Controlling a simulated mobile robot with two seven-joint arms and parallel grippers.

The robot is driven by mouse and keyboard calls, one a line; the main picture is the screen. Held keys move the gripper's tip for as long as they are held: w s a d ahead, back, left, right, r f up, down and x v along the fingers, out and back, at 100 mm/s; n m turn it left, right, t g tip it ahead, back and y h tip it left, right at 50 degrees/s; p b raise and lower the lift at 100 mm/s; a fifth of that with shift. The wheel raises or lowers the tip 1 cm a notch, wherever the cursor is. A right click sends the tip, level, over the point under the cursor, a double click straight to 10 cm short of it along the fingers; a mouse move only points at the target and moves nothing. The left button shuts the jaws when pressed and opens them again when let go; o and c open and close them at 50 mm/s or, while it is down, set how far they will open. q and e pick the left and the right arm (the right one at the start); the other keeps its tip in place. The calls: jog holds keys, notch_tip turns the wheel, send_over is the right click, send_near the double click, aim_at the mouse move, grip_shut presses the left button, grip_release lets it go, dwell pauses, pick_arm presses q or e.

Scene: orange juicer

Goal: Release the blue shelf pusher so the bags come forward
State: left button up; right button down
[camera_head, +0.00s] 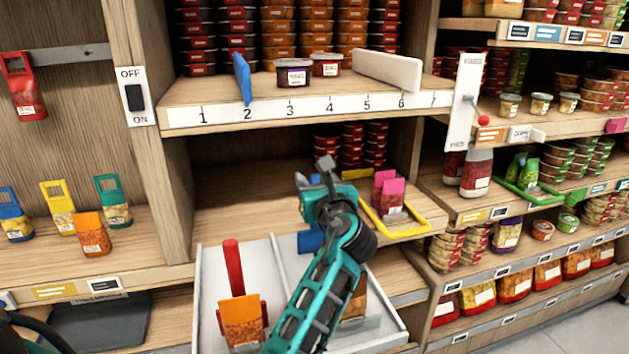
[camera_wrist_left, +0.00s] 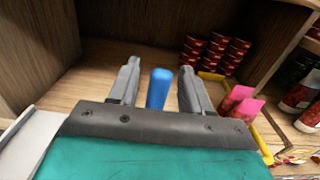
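The blue pusher shows as a blue handle (camera_wrist_left: 158,88) in the left wrist view, upright between my left gripper's fingers with a gap on each side. In the head view a blue part (camera_head: 310,240) shows just left of my arm; the rest is hidden. My left gripper (camera_head: 325,168) is open, and its fingers (camera_wrist_left: 158,75) also show in the wrist view. A brown-orange bag (camera_head: 356,300) is partly hidden behind my arm in the right lane of the white tray (camera_head: 213,275). My right gripper is not in view.
In the tray's left lane are a red handle (camera_head: 232,266) and an orange bag (camera_head: 242,322). A yellow frame (camera_head: 405,231) with pink-topped bags (camera_head: 390,193) stands right of my gripper. The numbered shelf (camera_head: 300,108) overhangs the bay. Bare shelf lies left of my gripper.

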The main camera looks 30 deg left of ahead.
pick_arm(q)
grip_shut()
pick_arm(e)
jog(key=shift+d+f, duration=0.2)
